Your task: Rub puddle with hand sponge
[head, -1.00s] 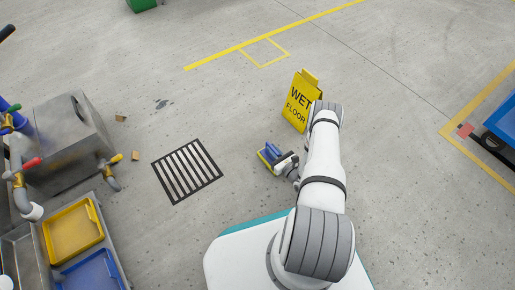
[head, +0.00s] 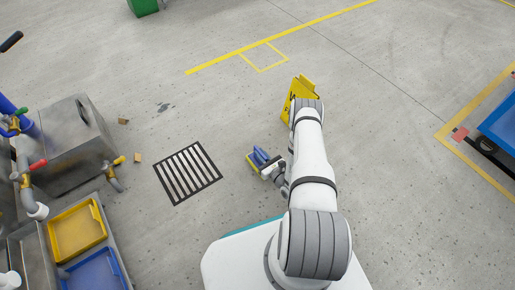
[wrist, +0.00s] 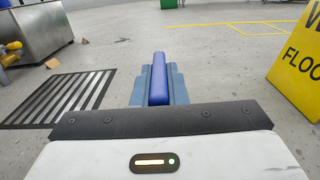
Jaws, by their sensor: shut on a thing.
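The hand sponge (head: 257,156) has a blue handle and body with a yellow edge. My gripper (head: 271,169) is shut on it, right of the floor drain and low over the floor. I cannot tell if the sponge touches the floor. A small dark, bluish patch (head: 163,107) lies on the grey floor beyond the drain, left of the sponge. It may be the puddle, but is too small to be sure.
A yellow wet-floor sign (head: 298,92) stands right of the sponge, partly behind my arm. The slatted drain (head: 187,173) is flush in the floor. A grey pump station (head: 70,140) and trays stand left. A blue cart (head: 500,125) is right. Floor between is open.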

